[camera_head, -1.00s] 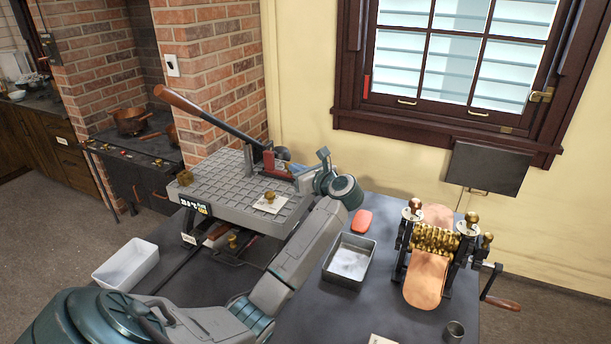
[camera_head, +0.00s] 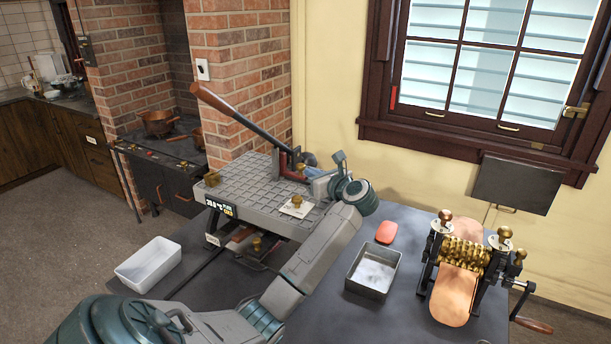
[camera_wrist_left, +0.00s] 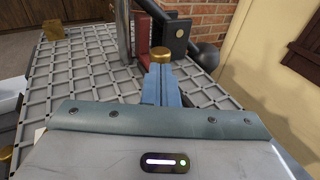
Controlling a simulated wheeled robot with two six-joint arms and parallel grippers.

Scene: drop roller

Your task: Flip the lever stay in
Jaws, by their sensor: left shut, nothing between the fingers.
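The lever (camera_head: 240,118) has a wooden handle and a dark shaft. It slants up to the left from its mount on the grey ribbed plate (camera_head: 250,190). A red stay piece (camera_wrist_left: 158,62) stands at the lever's foot; it also shows in the head view (camera_head: 288,170). A brass knob (camera_wrist_left: 162,53) sits beside it. My left gripper (camera_wrist_left: 161,72) is shut and empty, its blue fingertips at the knob. I cannot tell whether they touch it. In the head view the left gripper (camera_head: 306,174) is beside the lever's foot. My right gripper is out of view.
A white card with a brass knob (camera_head: 297,204) lies on the plate. A metal tray (camera_head: 372,272), a red block (camera_head: 386,232) and a brass roller machine (camera_head: 465,255) stand to the right. A white bin (camera_head: 149,264) is at the left. The brick wall (camera_head: 240,75) stands behind the lever.

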